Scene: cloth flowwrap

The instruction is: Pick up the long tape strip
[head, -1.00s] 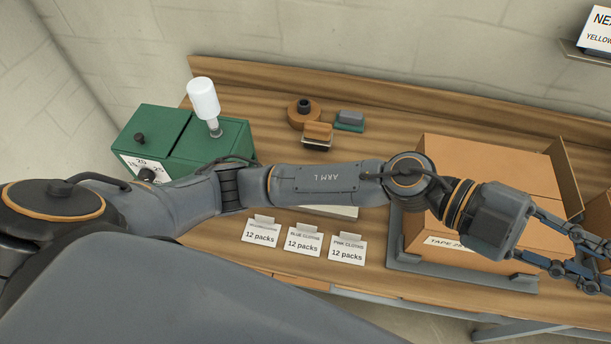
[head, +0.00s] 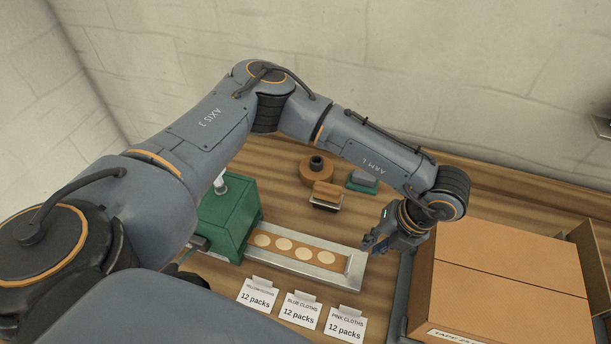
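A brown strip with several cream round spots (head: 262,240), which looks like the long tape strip, lies in a grey metal tray (head: 354,272). The tray runs right from the green dispenser box (head: 217,222), and the strip's left end meets that box. My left gripper (head: 368,246) hangs at the right end of the tray, pointing down and to the left, apart from the spotted part of the strip. Its fingers are small and partly hidden by its own body, so I cannot tell how far they are open. Nothing shows held in it. My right gripper is out of view.
A large cardboard box (head: 515,262) with a raised flap stands on the right. Three small cards (head: 300,311) reading "12 packs" stand in front of the tray. A brown roll (head: 318,172), an orange-topped block (head: 326,193) and a grey-green block (head: 363,181) sit behind it.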

